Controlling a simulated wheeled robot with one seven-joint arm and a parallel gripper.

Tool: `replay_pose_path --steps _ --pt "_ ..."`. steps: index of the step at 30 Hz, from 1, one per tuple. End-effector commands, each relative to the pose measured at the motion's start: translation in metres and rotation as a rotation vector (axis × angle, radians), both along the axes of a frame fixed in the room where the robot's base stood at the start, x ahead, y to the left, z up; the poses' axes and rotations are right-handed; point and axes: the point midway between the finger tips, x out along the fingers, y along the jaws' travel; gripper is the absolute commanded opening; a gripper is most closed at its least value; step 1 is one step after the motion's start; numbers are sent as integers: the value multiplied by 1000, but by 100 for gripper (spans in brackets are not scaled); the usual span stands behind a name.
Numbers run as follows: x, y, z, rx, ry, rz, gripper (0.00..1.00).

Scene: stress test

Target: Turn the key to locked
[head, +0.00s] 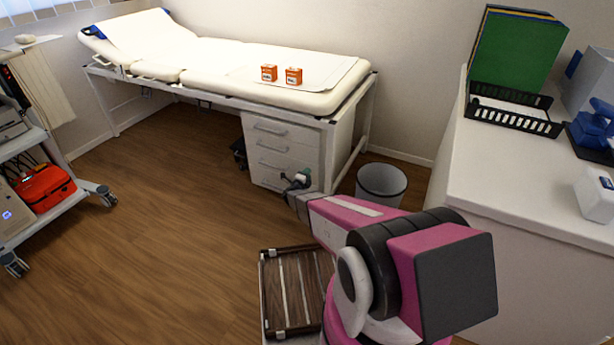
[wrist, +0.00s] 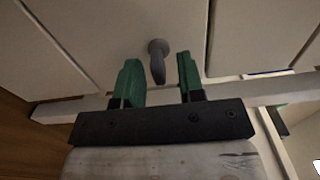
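The key (wrist: 157,68) is a small grey piece on a round collar, set in the pale front of the drawer cabinet (head: 268,150). In the wrist view it lies between the two green fingers of my gripper (wrist: 158,82), with a gap on each side. The fingers are apart and hold nothing. In the head view my gripper (head: 297,180) is at the lower right of the cabinet front, and the key cannot be made out there. Which lock position the key marks cannot be read.
A padded couch (head: 210,62) with two orange boxes (head: 281,75) on it stands over the cabinet. A grey bin (head: 381,184) is right of the cabinet. A white counter (head: 500,170) is at the right. A wheeled cart (head: 28,205) is at the left, with clear wooden floor between.

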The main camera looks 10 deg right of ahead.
Motion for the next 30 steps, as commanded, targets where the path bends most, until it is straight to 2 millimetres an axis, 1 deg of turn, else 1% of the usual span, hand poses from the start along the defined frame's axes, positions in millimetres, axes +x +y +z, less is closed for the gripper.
replay_pose_path --steps 7,11,14,24,30 --pt "0 1 1 -2 0 1 35" --pt "-7 5 1 -2 0 2 35" --pt "-19 14 1 -2 2 3 35" --pt "-69 50 1 -2 1 3 35" --pt "-84 61 1 -1 0 0 35"
